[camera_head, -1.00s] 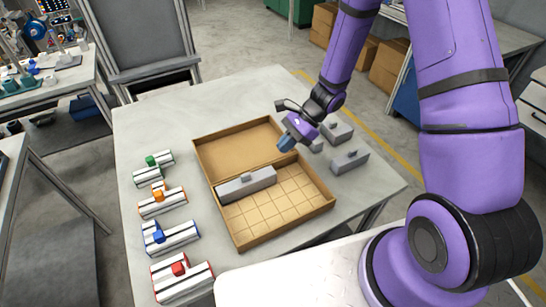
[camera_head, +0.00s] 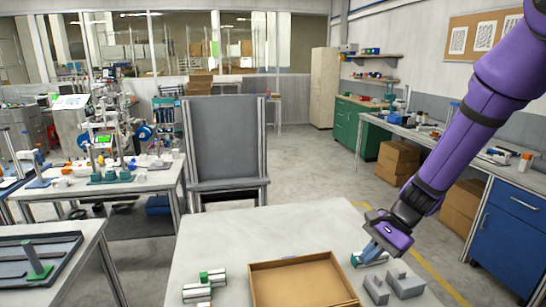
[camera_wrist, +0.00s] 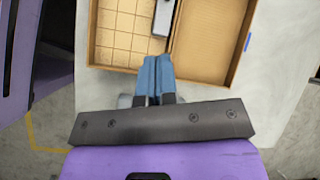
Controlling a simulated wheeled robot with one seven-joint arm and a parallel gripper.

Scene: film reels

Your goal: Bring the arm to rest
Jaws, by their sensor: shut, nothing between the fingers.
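My purple arm comes in from the right in the head view. My gripper (camera_head: 371,254) has blue fingertips and hangs over the right part of the light table (camera_head: 228,245), to the right of the open cardboard box (camera_head: 297,284). In the wrist view the blue fingers (camera_wrist: 155,78) are pressed together with nothing between them, pointing toward the box (camera_wrist: 205,66). The grid-marked compartment of the box is on the left there, with the end of a grey block (camera_wrist: 163,20) in it.
Grey blocks (camera_head: 405,284) stand on the table below my gripper. A green-topped white piece (camera_head: 213,276) lies left of the box. Beyond the table are a grey upright panel (camera_head: 225,140), a left bench (camera_head: 110,181) and a blue cabinet (camera_head: 508,232). The table's far middle is clear.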

